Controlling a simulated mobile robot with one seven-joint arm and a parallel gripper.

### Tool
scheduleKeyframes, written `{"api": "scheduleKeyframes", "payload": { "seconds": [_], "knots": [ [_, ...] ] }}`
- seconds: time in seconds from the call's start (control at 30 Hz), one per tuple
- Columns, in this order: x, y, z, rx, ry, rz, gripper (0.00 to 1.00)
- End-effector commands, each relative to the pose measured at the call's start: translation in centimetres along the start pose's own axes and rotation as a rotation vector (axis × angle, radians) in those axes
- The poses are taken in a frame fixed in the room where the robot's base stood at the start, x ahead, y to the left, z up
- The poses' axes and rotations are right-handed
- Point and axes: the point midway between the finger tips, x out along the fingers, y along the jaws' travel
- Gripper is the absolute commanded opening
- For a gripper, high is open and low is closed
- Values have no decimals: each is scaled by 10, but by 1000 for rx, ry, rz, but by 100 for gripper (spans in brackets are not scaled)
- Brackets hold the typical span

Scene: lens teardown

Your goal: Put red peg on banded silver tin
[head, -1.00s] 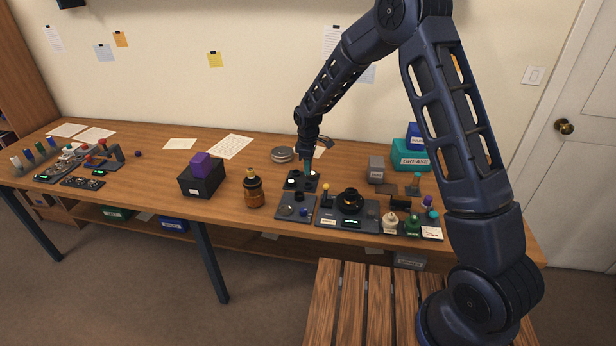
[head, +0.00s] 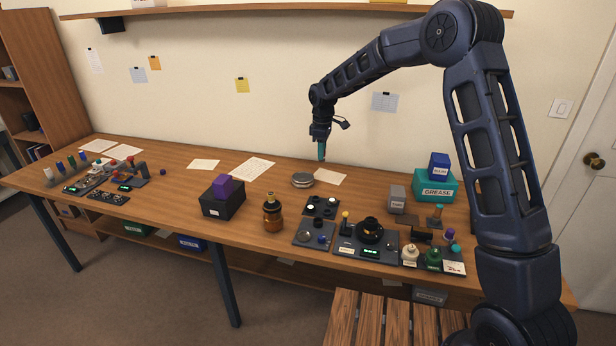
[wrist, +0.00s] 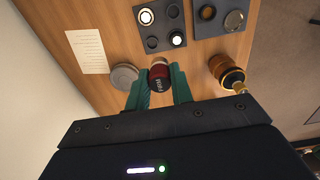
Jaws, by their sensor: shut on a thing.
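The red peg (wrist: 159,73), dark red with pale lettering, is between the teal fingers of my gripper (wrist: 160,84) in the wrist view. My gripper is shut on it. In the head view my gripper (head: 321,154) hangs fingers down in the air above the back of the bench; the peg cannot be made out there. The banded silver tin (head: 303,180) is a low round tin on the bench, below and slightly left of my gripper. It also shows in the wrist view (wrist: 124,76), left of the peg and apart from it. Its top looks bare.
A dark pad with round wells (head: 320,207) lies in front of the tin. An amber jar (head: 273,216) and a black box with a purple block (head: 222,203) stand to the left. A paper sheet (head: 330,177) lies right of the tin. Teal grease box (head: 436,185) stands at right.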

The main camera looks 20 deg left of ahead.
Motion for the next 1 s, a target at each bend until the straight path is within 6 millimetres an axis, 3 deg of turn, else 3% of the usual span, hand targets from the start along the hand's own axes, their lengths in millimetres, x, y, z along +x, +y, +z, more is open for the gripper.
{"api": "scheduleKeyframes", "payload": {
  "seconds": [0.2,0.5,0.77,1.0],
  "knots": [
    [-10,55,-45,-2,2,0,1],
    [-20,107,-81,5,2,-1,1],
    [-16,120,-88,8,0,-2,1],
    [31,120,-88,8,-1,-4,1]
  ]
}}
